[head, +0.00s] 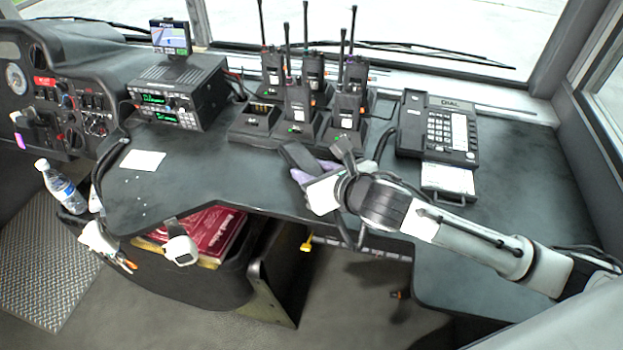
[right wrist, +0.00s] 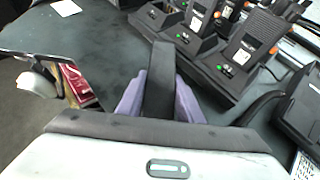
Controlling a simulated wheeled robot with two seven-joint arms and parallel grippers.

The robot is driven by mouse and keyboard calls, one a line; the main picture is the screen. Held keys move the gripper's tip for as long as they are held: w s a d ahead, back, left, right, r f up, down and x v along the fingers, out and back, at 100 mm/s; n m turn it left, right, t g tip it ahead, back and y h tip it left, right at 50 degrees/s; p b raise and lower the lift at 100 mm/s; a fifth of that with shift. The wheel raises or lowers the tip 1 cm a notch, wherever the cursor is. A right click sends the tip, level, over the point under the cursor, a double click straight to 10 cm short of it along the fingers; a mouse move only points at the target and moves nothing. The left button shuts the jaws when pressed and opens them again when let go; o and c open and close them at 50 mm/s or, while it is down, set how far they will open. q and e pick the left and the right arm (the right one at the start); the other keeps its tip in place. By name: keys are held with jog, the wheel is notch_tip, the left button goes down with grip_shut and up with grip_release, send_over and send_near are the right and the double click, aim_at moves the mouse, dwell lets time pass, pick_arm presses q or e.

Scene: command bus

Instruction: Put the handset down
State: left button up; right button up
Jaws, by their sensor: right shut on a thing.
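The handset (head: 297,156) is a black bar held above the desk, left of the desk phone. My right gripper (head: 318,180) is shut on it. In the right wrist view the handset (right wrist: 159,82) stands out lengthwise between the two purple finger pads, and its near end is hidden by the gripper. The black desk phone (head: 452,130) stands to the right of my gripper, with its keypad and label facing up. Its left side, where there is a bare cradle strip (head: 411,122), carries no handset. My left gripper is not recognisable in either view.
Several handheld radios (head: 299,105) with upright antennas stand in chargers just behind my right gripper. A radio console (head: 177,92) and a white card (head: 143,160) are to the left. A red book (head: 210,230) sits below the desk edge. Desk (head: 225,178) left of my gripper is clear.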

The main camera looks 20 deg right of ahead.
jog(key=shift+f, duration=1.1)
jog(key=shift+f, duration=0.15)
jog(key=o, duration=1.1)
jog(key=shift+o, duration=0.2)
jog(key=shift+r, duration=0.2)
jog(key=v, duration=1.2)
jog(key=shift+p, duration=0.35)
